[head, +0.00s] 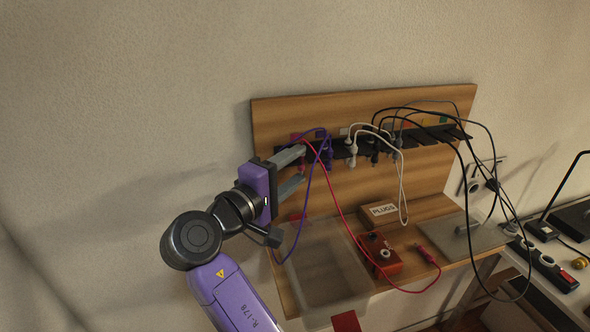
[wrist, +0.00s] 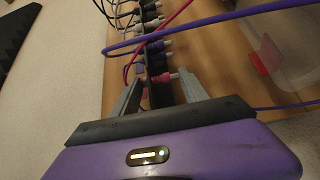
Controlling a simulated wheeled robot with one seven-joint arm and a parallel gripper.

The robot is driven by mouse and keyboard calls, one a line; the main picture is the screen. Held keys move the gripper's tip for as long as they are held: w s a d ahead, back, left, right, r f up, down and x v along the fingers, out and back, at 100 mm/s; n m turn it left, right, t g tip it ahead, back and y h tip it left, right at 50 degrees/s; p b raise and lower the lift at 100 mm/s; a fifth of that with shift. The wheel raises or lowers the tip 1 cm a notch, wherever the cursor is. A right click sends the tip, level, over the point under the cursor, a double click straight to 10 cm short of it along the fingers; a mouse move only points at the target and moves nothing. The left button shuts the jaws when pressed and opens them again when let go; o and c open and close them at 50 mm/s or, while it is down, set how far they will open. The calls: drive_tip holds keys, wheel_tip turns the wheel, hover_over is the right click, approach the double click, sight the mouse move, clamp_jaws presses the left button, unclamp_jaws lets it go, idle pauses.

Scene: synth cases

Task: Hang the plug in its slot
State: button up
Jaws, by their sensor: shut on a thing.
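A red plug (wrist: 165,77) is between the fingers of my gripper (wrist: 160,92) in the wrist view, at the near end of the black slotted rack (wrist: 153,62). My gripper is shut on it. Whether the plug sits in a slot or only beside the rack, I cannot tell. In the head view my gripper (head: 302,165) is at the left end of the rack (head: 345,150), and its fingers partly hide the plug. A red cable (head: 340,208) runs from there down to the bench. Another red plug (head: 427,255) lies on the bench.
Purple plugs (head: 326,153), white plugs (head: 352,150) and dark plugs hang along the rack to the right, with looping cables. A red box (head: 379,257), a PLUGS box (head: 381,213) and a clear bin (head: 325,265) stand on the bench. A purple cable crosses close by my gripper.

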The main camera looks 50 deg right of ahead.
drive_tip(key=shift+w+d, duration=0.45)
drive_tip(key=shift+w, duration=0.2)
drive_tip(key=shift+f, duration=0.1)
idle(0.6)
drive_tip(key=o, duration=1.4)
drive_tip(key=a+b, duration=0.1)
drive_tip(key=a, duration=0.6)
drive_tip(key=shift+s+a+b, duration=0.25)
drive_tip(key=shift+a+b, duration=0.1)
drive_tip(key=shift+a, duration=0.05)
